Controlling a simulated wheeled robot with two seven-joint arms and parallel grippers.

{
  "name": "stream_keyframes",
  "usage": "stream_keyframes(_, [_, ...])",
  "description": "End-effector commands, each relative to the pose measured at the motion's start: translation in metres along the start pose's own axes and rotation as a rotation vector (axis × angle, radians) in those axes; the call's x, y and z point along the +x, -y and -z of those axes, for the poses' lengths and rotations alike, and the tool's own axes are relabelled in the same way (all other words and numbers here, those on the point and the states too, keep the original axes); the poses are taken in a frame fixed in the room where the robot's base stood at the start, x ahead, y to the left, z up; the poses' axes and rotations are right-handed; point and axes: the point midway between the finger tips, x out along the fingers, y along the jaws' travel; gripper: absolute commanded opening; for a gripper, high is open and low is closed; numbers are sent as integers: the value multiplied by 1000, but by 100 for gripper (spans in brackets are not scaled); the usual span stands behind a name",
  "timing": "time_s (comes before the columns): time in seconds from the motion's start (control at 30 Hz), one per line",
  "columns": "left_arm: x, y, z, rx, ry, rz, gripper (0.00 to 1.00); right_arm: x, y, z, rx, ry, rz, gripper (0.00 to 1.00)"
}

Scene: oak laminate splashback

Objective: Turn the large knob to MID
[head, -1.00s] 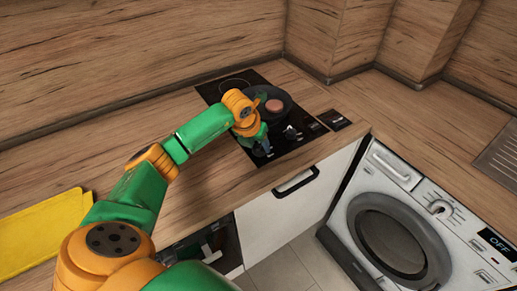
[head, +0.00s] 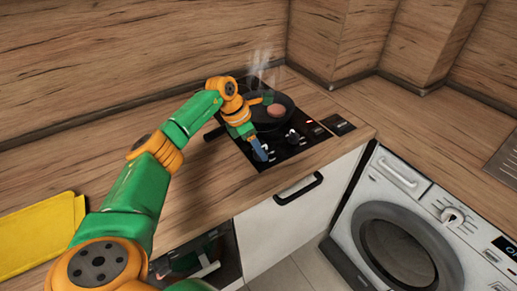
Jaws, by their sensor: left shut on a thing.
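The black cooktop (head: 275,163) is set in the wooden counter. A dark knob (head: 293,137) with a light top shows at its front, right of my gripper. My left gripper (head: 262,153) reaches down to the front left of the cooktop and is shut on a knob there, mostly hidden by the fingers. Whether this is the large knob, and where it points, I cannot tell. No MID mark is readable.
A dark pan (head: 285,111) with a round brownish piece of food (head: 277,110) steams behind the gripper. A washing machine (head: 372,207) with its own dial (head: 452,214) stands at right. A yellow board (head: 36,238) lies at left. The counter between is clear.

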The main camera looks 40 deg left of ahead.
Motion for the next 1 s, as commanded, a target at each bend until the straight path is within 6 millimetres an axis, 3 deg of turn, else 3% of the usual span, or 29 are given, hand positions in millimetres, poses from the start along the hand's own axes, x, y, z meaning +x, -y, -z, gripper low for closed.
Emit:
stream_keyframes(0.33, [0,-1,-1,102,-4,40,0,3,0,0,0,0,0,64])
stream_keyframes(0.83, [-1,-1,-1,116,-6,46,0,3,0,0,0,0,0,64])
stream_keyframes(0.87, [-1,-1,-1,116,-6,46,58,3,0,0,0,0,0,64])
stream_keyframes(0.93, [0,-1,-1,116,-6,46,77,3,0,0,0,0,0,64])
stream_keyframes(1.0, [0,-1,-1,116,-7,47,83,3,0,0,0,0,-1,64])
